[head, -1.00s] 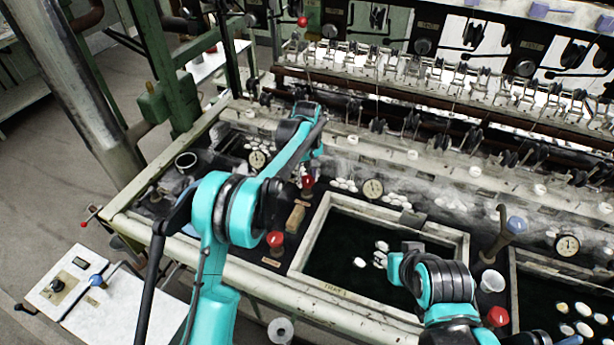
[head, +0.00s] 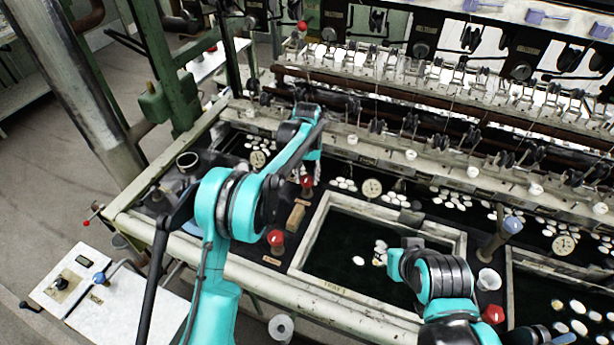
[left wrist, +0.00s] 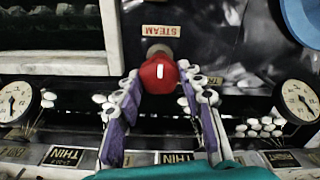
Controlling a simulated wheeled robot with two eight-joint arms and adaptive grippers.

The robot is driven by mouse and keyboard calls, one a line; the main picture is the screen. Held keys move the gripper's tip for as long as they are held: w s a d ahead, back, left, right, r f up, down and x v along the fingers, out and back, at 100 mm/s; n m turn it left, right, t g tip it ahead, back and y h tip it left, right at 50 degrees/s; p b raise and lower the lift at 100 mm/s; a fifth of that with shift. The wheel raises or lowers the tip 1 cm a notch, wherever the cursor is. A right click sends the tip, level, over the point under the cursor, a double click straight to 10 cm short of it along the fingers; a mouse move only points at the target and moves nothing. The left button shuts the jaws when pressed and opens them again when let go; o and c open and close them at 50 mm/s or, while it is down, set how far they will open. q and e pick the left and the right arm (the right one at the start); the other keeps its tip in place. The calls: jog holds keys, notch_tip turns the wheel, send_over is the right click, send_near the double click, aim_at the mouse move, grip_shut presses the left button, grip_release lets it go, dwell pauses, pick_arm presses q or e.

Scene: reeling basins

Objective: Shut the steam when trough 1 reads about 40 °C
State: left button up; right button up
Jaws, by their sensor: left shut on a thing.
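The red steam knob (left wrist: 158,72) is in the middle of the left wrist view, beside an upside-down STEAM label (left wrist: 160,31). A white mark on it points up and down. My left gripper (left wrist: 159,80) has its purple fingers on both sides of the knob and is shut on it. In the head view, the knob (head: 306,183) shows just below my left gripper. A round dial (head: 372,188) stands behind the tray; it also shows in the left wrist view (left wrist: 15,101). Its reading is too small to tell. My right arm is at the tray's right; its gripper does not show.
A framed dark tray (head: 330,288) holds a few white cocoons. Other dials stand at left (head: 257,159) and right (head: 564,244). Reeling machinery fills the back.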

aim_at(307, 179)
dwell(0.4)
pick_arm(q)
jog(key=o, duration=1.2)
jog(key=shift+c, duration=0.2)
notch_tip(307, 179, up, 12)
